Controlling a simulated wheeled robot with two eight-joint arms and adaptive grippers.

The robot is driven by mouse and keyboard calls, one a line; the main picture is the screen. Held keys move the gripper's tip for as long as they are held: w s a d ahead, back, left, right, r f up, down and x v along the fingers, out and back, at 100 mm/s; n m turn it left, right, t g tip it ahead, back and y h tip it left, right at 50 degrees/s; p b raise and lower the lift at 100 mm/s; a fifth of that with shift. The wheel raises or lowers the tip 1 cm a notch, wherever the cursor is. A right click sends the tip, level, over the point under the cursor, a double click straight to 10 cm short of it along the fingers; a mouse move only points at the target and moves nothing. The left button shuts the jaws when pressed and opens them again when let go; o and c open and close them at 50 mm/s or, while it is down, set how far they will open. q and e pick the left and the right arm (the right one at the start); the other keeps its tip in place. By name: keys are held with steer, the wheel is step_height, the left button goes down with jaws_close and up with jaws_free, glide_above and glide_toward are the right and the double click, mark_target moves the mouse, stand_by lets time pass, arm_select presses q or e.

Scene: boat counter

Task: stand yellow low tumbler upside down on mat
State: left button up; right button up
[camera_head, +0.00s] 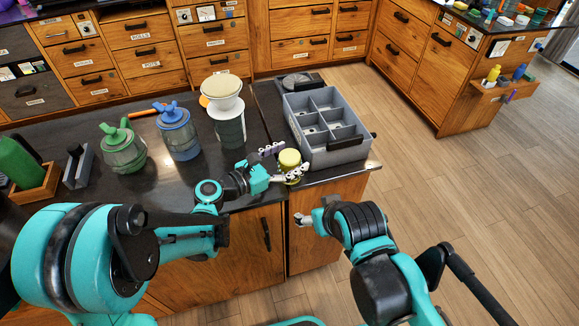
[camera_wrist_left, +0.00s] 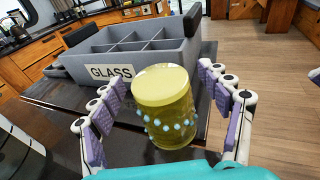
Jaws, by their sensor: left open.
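The yellow low tumbler (camera_head: 289,160) stands at the counter's front right corner, in front of the grey divided crate. In the left wrist view the tumbler (camera_wrist_left: 165,118) shows a flat, closed yellow face on top and a row of pale dots around its side. My left gripper (camera_head: 283,164) is open, with one finger on each side of the tumbler; in the left wrist view (camera_wrist_left: 162,82) gaps show between the fingers and the tumbler. My right gripper (camera_head: 304,219) is low, in front of the cabinet, and its opening is unclear. I cannot make out a mat for certain.
The grey crate (camera_head: 288,108), labelled GLASS in the wrist view, stands close behind the tumbler. A dripper on a dark container (camera_head: 230,128), a blue jar (camera_head: 178,138) and a green jar (camera_head: 122,152) stand to the left. The counter's front edge is close to the tumbler.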

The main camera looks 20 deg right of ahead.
arm_select(q)
steer(key=c, duration=1.5)
steer(key=shift+o, duration=0.2)
steer(key=shift+r, duration=0.1)
